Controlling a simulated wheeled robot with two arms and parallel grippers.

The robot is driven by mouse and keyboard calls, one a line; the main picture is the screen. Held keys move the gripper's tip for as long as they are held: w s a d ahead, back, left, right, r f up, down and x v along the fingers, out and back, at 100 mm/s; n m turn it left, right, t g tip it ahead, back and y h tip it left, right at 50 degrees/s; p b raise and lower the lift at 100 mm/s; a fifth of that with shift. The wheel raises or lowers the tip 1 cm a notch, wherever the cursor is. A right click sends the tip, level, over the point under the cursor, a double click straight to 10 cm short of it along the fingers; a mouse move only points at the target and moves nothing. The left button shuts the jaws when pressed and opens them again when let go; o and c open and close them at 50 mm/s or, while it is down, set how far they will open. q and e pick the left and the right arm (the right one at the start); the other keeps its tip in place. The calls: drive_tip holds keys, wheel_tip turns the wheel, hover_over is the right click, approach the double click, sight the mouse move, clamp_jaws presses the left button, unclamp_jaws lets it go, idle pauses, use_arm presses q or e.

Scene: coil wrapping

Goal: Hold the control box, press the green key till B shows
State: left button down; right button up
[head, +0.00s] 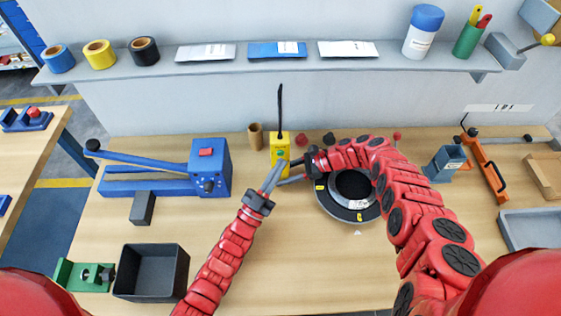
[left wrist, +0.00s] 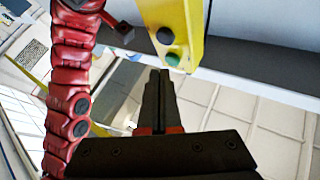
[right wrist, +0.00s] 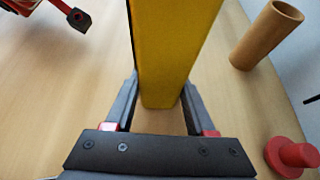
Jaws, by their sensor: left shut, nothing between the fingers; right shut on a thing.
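The yellow control box (head: 281,150) stands upright at the back of the table, a black antenna on top. My right gripper (head: 291,170) is shut around its sides; in the right wrist view its fingers flank the yellow body (right wrist: 172,60). In the left wrist view the box front (left wrist: 193,25) carries a green key (left wrist: 173,59) and a dark key (left wrist: 165,36). My left gripper (left wrist: 158,74) is shut and empty, its tips just short of the green key; contact is not clear. It also shows in the head view (head: 274,172). I cannot read any letter on the box.
A dark ring-shaped coil (head: 330,206) lies under my right forearm. A brown tube (head: 255,136) stands beside the box. A blue lever machine (head: 209,168) and a dark bin (head: 150,272) are on the left. The table's front middle is clear.

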use_arm(q)
drive_tip(key=shift+w, duration=0.1)
idle(0.3)
drive_tip(key=shift+w, duration=0.4)
drive_tip(key=shift+w, duration=0.2)
idle(0.4)
drive_tip(key=shift+s, duration=0.8)
drive_tip(key=s, duration=0.5)
drive_tip(key=shift+s, duration=0.35)
idle(2.2)
